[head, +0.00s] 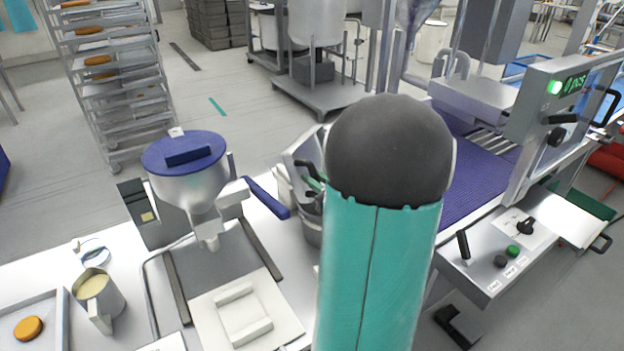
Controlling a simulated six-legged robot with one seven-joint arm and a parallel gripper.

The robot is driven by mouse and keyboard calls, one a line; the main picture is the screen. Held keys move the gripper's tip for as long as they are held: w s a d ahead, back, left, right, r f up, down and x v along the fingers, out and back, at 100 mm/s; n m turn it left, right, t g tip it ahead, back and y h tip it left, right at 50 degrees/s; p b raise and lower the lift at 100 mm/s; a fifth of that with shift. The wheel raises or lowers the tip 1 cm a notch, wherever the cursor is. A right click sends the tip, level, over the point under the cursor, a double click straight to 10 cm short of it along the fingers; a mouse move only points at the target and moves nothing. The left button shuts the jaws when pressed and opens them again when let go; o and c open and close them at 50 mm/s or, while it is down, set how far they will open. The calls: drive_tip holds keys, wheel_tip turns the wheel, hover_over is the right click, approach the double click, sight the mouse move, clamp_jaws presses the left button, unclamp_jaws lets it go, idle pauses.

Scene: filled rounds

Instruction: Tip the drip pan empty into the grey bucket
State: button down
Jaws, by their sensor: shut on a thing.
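A grey bucket (311,226) stands behind the white table, partly hidden by my teal arm. A pale metal piece, which looks like the drip pan (299,151), shows tilted above the bucket, just left of my arm's dark round joint. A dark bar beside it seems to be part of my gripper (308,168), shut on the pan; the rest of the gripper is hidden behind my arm. Something green and whitish shows at the bucket's top. I cannot see the pan's inside or whether anything runs out of it.
A filling machine with a blue-lidded hopper (186,165) stands on the table at left. A jug (98,298) and a tray (52,327) with a round orange-brown item are nearby. A blue conveyor (475,185) and its control panel (505,262) are at right. A rack (108,90) stands behind.

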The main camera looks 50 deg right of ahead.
sight(286, 159)
drive_tip(key=shift+d+r+g, duration=0.1)
drive_tip(key=shift+r+g, duration=0.2)
drive_tip(key=shift+w+g, duration=0.3)
drive_tip(key=shift+w, duration=0.2)
drive_tip(key=shift+w+a+r+n+g, duration=0.1)
drive_tip(key=shift+w+a+n+g, duration=0.1)
drive_tip(key=shift+w+n+g, duration=0.25)
drive_tip(key=shift+g, duration=0.45)
drive_tip(key=shift+w+a+n+g, duration=0.2)
drive_tip(key=shift+w+n+g, duration=0.05)
drive_tip(key=shift+w+g, duration=0.65)
drive_tip(key=w+g, duration=0.2)
drive_tip(key=g, duration=0.1)
drive_tip(key=w+g, duration=0.1)
drive_tip(key=shift+a+f+n, duration=0.3)
drive_tip(key=shift+a+n, duration=0.05)
drive_tip(key=shift+n, duration=0.05)
drive_tip(key=shift+w+a+r+n+g+h, duration=0.15)
drive_tip(key=shift+w+g, duration=0.2)
drive_tip(key=shift+g, duration=0.4)
drive_tip(key=shift+w+r+n+g+h, duration=0.1)
drive_tip(key=shift+w+r+g, duration=0.15)
drive_tip(key=shift+g, duration=0.55)
drive_tip(key=shift+w+a+r+n+g+h, duration=0.15)
drive_tip(key=shift+w+g, duration=0.25)
drive_tip(key=shift+g, duration=0.35)
drive_tip(key=shift+d, duration=0.15)
drive_tip(key=shift+s, duration=0.1)
